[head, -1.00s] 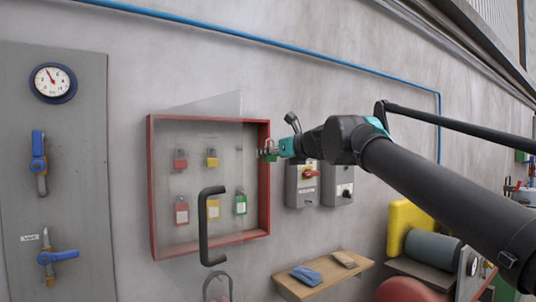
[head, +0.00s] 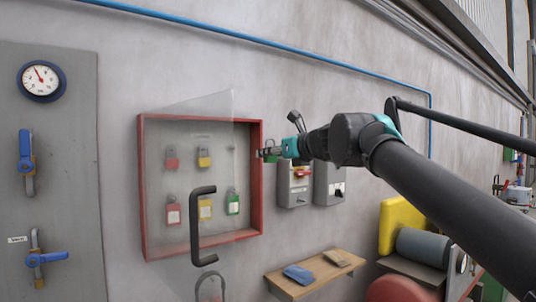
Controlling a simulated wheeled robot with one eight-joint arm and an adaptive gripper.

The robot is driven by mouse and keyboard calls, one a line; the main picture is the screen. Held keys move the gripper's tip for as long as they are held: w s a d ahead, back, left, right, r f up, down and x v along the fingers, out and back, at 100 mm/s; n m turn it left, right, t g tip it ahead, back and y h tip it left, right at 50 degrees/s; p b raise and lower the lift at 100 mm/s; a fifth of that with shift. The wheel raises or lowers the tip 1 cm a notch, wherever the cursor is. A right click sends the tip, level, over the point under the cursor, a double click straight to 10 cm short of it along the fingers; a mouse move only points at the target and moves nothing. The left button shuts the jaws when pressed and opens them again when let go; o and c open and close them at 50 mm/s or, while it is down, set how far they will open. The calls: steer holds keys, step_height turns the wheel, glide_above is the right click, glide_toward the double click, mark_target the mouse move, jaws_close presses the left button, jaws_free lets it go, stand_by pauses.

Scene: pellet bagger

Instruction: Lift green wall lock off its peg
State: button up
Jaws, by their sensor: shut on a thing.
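My gripper (head: 274,151) is shut on the green wall lock (head: 270,157), just right of the red-framed lock box's right edge. The lock is small here and partly hidden by the fingers. An empty peg (head: 232,148) shows on the box's back panel, at the right of the upper row. The lock is apart from this peg. The red-framed lock box (head: 142,190) hangs on the wall.
The box holds a red lock (head: 171,160), a yellow lock (head: 204,158) and several tagged locks below, including a green one (head: 233,204). A clear door with a black handle (head: 197,225) stands in front. Grey switch boxes (head: 294,186) are right, a wooden shelf (head: 312,275) below.

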steer(key=shift+f+v, duration=0.15)
steer(key=shift+v, duration=0.9)
steer(key=shift+f+v, duration=0.2)
steer(key=shift+v, duration=0.85)
steer(key=shift+s+d, duration=0.1)
steer(key=shift+s, duration=0.05)
